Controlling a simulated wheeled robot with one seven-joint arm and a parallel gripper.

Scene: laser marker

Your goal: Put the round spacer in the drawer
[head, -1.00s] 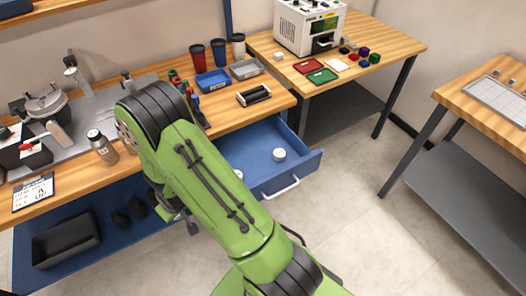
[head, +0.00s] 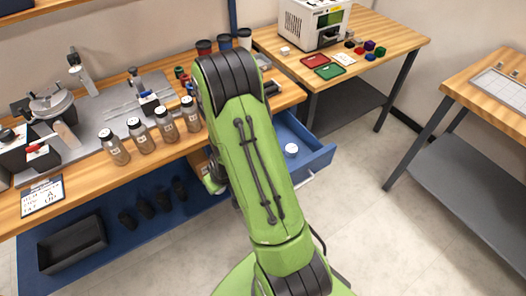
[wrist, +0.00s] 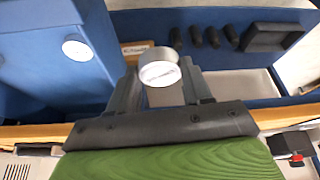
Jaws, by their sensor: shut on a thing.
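My gripper (wrist: 160,88) is shut on the round spacer (wrist: 160,68), a short silver-grey cylinder with small dark lettering on its face. The spacer sits between the two fingertips in the wrist view. In the head view my green arm hides the gripper and the spacer. The blue drawer (head: 322,158) stands pulled out from the bench, partly behind my arm. It also shows at the left of the wrist view (wrist: 35,75), beside the held spacer. A white round piece (head: 291,150) lies in the drawer, also at the left in the wrist view (wrist: 77,50).
Several bottles (head: 142,135) stand along the wooden bench (head: 85,177). A black bin (head: 72,248) and dark items (head: 145,204) are on the blue lower shelf. A white machine (head: 312,25) and red and green trays (head: 329,71) stand on the back table.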

